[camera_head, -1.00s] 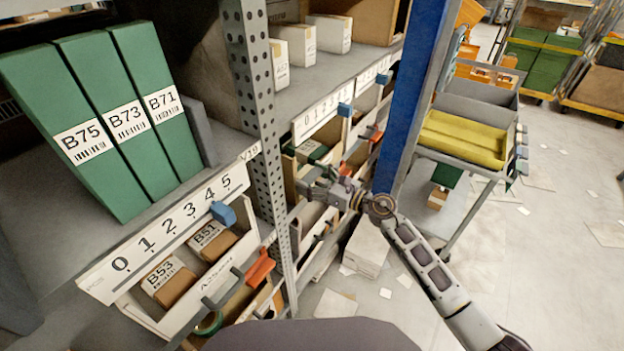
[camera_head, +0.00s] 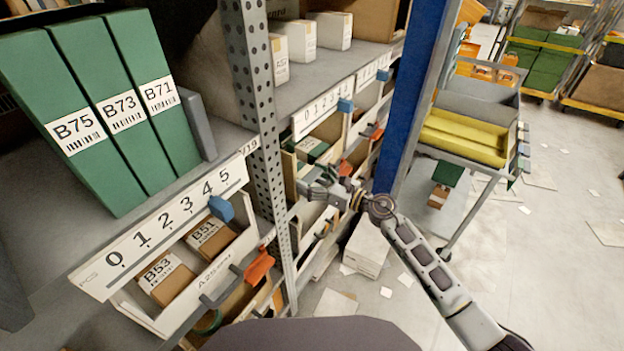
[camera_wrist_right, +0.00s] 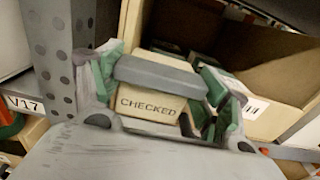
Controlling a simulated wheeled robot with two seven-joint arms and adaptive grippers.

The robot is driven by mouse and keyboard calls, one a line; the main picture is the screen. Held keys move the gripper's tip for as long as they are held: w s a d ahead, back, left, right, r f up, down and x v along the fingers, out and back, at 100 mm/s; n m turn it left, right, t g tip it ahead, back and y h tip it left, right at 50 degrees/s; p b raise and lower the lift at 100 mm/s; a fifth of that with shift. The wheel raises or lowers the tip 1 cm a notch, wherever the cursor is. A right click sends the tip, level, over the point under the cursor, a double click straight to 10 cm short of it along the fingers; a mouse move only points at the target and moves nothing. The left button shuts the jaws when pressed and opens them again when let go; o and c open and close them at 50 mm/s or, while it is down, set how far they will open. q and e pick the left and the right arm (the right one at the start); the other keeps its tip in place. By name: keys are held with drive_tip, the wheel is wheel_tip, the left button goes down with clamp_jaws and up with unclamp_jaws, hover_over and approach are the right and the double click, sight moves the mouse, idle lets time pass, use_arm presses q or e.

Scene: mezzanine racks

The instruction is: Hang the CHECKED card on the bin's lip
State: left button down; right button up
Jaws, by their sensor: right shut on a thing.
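The CHECKED card (camera_wrist_right: 148,104) is a cream plate with dark lettering and a thick grey bar along its top, seen in the right wrist view. My right gripper (camera_wrist_right: 158,88) is shut on it, with green-padded fingers at both sides. In the head view my right gripper (camera_head: 318,190) is small, at the shelf front beside the perforated post; the card is hard to make out there. A tan open bin (camera_wrist_right: 262,75) lies just behind the card, with green-and-white boxes inside. I cannot tell whether card and bin touch. My left gripper is out of view.
The perforated grey post (camera_head: 252,100) stands left of my right gripper, and a blue upright (camera_head: 415,95) stands right of it. A bin with B51 and B53 boxes (camera_head: 165,278) is at lower left. A trolley with a yellow tray (camera_head: 465,138) stands right; floor there is mostly open.

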drive_tip(key=o, duration=1)
drive_tip(key=v, duration=1.2)
idle(0.8)
